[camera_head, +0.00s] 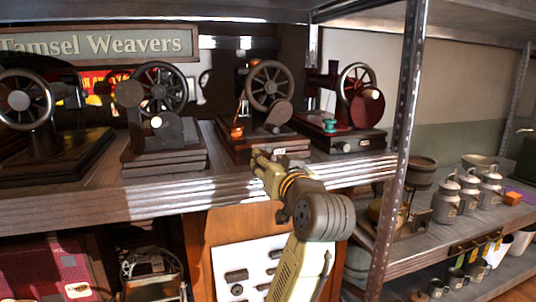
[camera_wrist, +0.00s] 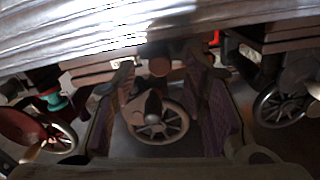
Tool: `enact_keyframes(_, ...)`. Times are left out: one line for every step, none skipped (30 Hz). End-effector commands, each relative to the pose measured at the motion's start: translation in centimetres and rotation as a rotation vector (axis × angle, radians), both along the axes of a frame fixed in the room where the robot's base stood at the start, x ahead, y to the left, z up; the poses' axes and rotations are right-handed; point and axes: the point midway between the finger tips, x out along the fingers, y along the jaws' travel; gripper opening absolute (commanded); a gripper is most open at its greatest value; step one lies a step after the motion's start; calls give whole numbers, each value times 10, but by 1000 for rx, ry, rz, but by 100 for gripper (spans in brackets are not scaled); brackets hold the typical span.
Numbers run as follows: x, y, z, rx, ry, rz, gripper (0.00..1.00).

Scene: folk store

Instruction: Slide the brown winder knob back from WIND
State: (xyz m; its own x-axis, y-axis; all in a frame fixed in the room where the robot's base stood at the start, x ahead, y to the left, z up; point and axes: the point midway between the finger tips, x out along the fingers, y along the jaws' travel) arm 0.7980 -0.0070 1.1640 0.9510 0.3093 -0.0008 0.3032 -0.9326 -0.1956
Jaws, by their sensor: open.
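A dark hand-cranked machine with a spoked wheel (camera_head: 269,86) and a brown disc (camera_head: 279,114) stands on a stepped wooden base on the shelf. In the wrist view it appears upside down, its wheel (camera_wrist: 170,127) between my fingers. A small round brown knob (camera_wrist: 159,66) shows at its base front, beside a pale label (camera_wrist: 123,62). I take it for the winder knob; the label's words are unreadable. My gripper (camera_head: 262,160) is open and empty before the base, fingers either side of the knob (camera_wrist: 160,75). It hides the knob in the head view; contact cannot be told.
Similar machines stand on both sides: a dark one (camera_head: 158,105) to the left and a red one (camera_head: 350,105) to the right. The shelf's front edge (camera_head: 110,201) runs below my gripper. A metal post (camera_head: 404,110) rises at the right.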

Motion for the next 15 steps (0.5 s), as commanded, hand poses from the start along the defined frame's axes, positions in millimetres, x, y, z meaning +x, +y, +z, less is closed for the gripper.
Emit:
enact_keyframes(6,2,2,1,1,1,40)
enact_keyframes(8,3,1,0,1,1,40)
enact_keyframes(11,4,1,0,1,1,40)
enact_keyframes(13,5,1,0,1,1,40)
enact_keyframes(14,5,0,0,0,1,40)
enact_keyframes(15,5,0,0,0,0,40)
enact_keyframes(16,5,0,0,0,0,40)
enact_keyframes(16,5,0,0,0,0,40)
enact_keyframes(17,5,0,0,0,0,40)
enact_keyframes(17,5,-1,0,-1,0,40)
enact_keyframes(17,5,-1,0,-1,0,40)
enact_keyframes(16,5,-1,-1,-1,0,40)
enact_keyframes(16,5,-1,0,-1,0,40)
enact_keyframes(16,5,-1,0,-1,0,40)
enact_keyframes(16,5,0,-1,-1,0,38)
